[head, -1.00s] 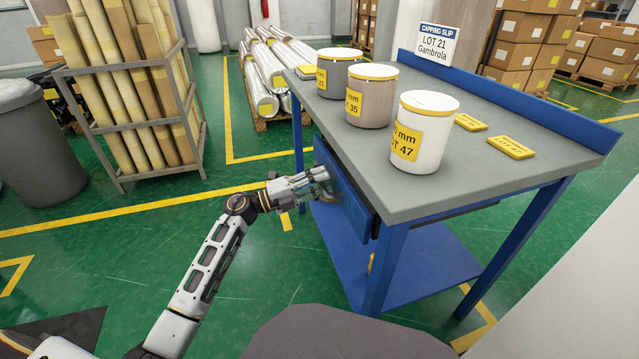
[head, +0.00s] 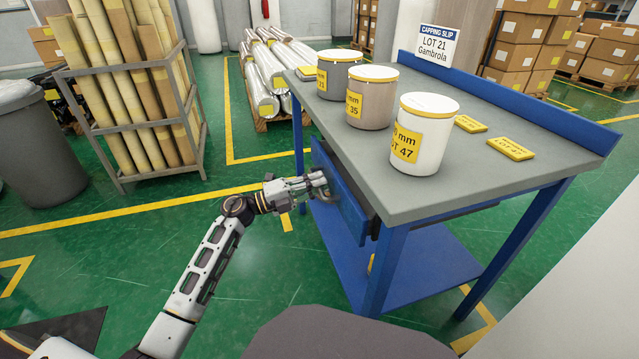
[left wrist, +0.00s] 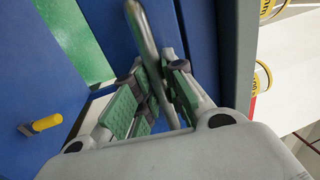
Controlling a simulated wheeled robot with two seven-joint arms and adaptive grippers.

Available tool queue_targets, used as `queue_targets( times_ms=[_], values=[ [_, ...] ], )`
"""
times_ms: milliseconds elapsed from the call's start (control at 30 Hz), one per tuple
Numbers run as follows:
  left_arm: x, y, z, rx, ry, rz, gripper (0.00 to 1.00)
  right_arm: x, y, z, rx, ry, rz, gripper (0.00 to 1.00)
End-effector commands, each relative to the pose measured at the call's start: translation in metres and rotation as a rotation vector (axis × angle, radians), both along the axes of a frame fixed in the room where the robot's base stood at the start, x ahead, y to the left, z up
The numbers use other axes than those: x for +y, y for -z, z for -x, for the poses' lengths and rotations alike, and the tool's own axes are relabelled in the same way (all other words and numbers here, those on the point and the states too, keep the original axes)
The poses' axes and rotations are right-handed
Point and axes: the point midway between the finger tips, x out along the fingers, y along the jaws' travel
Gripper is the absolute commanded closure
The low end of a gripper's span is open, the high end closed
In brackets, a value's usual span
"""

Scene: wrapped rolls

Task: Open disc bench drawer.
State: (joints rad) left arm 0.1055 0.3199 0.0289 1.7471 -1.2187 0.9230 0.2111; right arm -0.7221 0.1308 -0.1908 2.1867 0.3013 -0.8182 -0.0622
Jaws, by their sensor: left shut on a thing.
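The bench (head: 440,160) has a grey top and a blue frame. Its blue drawer (head: 340,200) faces my left arm, and the drawer front stands a little out from under the top. My left gripper (head: 318,183) is at the drawer front. In the left wrist view the grey bar handle (left wrist: 142,30) runs between the green-padded fingers of the left gripper (left wrist: 155,98), which are shut on it. The inside of the drawer is hidden. My right gripper is not in view.
Three labelled tubs, dark grey (head: 339,74), beige (head: 371,97) and white (head: 422,134), stand on the bench with yellow tags (head: 511,148). A rack of long rolls (head: 125,90) and a grey bin (head: 38,145) stand left. Green floor before the drawer is clear.

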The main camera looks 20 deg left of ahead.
Motion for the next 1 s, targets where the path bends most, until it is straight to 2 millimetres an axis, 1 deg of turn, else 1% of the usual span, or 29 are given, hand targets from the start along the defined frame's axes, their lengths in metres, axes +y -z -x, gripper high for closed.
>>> queue_targets(
  times_ms=[167,367,800,900,1000],
  values=[
    [0.017,0.000,0.011,0.004,0.000,-0.004,1.00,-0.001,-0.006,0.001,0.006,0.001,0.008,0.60],
    [0.047,0.000,0.032,0.005,0.000,-0.005,1.00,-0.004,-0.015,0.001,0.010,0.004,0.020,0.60],
    [0.127,0.000,0.086,0.006,0.001,-0.003,1.00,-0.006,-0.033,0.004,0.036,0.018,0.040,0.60],
    [0.145,0.000,0.098,0.005,0.000,-0.002,1.00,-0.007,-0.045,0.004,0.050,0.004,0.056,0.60],
    [0.161,0.000,0.109,0.004,0.000,-0.003,1.00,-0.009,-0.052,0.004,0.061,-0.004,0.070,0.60]
  ],
)
